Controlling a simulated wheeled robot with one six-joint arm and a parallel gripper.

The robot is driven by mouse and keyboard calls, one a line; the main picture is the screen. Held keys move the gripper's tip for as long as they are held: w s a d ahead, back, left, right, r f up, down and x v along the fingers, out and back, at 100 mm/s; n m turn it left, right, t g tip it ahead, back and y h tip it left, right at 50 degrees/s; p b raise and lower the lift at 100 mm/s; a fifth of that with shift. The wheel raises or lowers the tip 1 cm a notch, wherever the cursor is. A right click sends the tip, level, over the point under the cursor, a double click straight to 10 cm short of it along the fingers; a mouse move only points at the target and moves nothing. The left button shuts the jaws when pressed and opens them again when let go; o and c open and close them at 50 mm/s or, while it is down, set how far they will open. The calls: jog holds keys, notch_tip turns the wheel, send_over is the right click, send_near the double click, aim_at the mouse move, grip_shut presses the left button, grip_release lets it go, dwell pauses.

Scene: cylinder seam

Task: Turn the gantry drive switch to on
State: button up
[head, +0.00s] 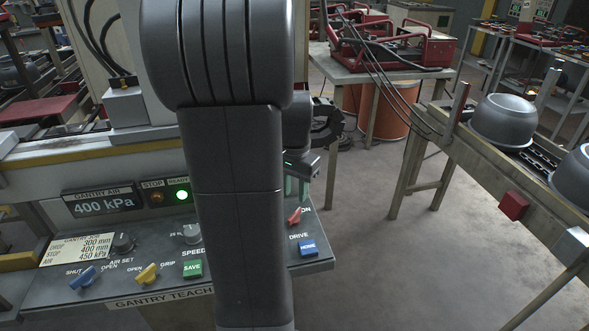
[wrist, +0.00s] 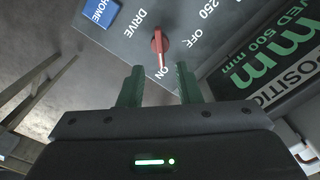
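The switch shows just beyond the fingertips, roughly in line with the gap; I see no contact. In the head view my gripper (head: 296,186) is just above the switch, partly hidden by my arm.
The blue HOME button (head: 308,248) is close to the switch. A green SAVE button (head: 193,269), yellow grip lever (head: 147,273) and blue air lever (head: 83,278) are further left. The green READY lamp (head: 182,195) is lit. Open floor lies right of the panel.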

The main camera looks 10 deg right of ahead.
notch_tip(320, 180, up, 7)
jog(key=shift+f, duration=0.2)
jog(key=shift+f, duration=0.1)
notch_tip(320, 180, down, 14)
jog(key=shift+r, duration=0.15)
dwell(0.5)
